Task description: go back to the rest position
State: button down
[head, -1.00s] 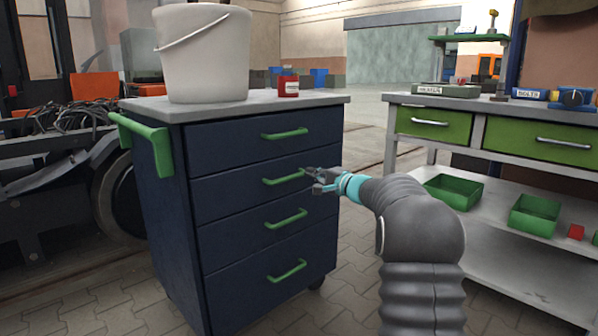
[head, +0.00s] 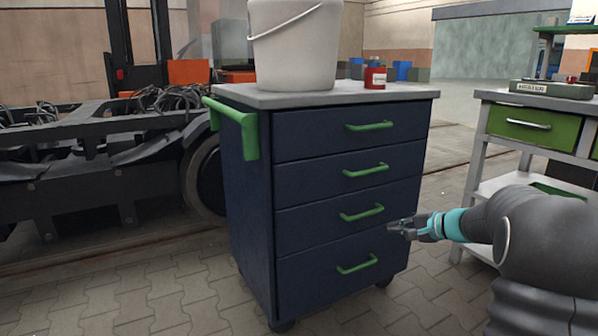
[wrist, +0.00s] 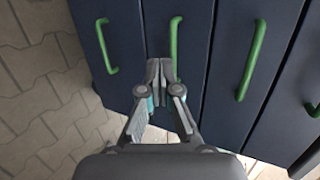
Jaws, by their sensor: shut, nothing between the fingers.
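My gripper (head: 402,228) is at the right front of the dark blue drawer cabinet (head: 248,205) in the head view, at about the height between the two lower drawers. In the wrist view my gripper (wrist: 160,72) has its fingers together and empty, in front of the drawer fronts. Green handles show there, and one handle (wrist: 174,38) lies just past the fingertips. I cannot tell whether the fingers touch the cabinet. All drawers look shut.
A white bucket (head: 296,50) and a red tin (head: 375,77) stand on the cabinet top. A workbench (head: 500,99) with green drawers stands to the right. A bogie (head: 90,160) stands at the left. Paved floor (head: 150,295) in front of the cabinet is clear.

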jog(key=s+a+n+g+h+p, duration=0.2)
jog(key=s+a+n+g, duration=0.15)
jog(key=s, duration=0.95)
jog(key=s+a+n+g+h+p, duration=0.25)
jog(key=s+a+g, duration=0.2)
jog(key=s, duration=0.95)
jog(key=s+a+r+n+t+h+p, duration=0.3)
jog(key=s+r+n+p, duration=0.2)
jog(key=s+r, duration=0.5)
jog(key=s+p, duration=0.1)
jog(key=s, duration=0.3)
jog(key=shift+s+a+r+n, duration=0.2)
jog(key=shift+s+a+n, duration=0.05)
jog(key=shift+a+n, duration=0.1)
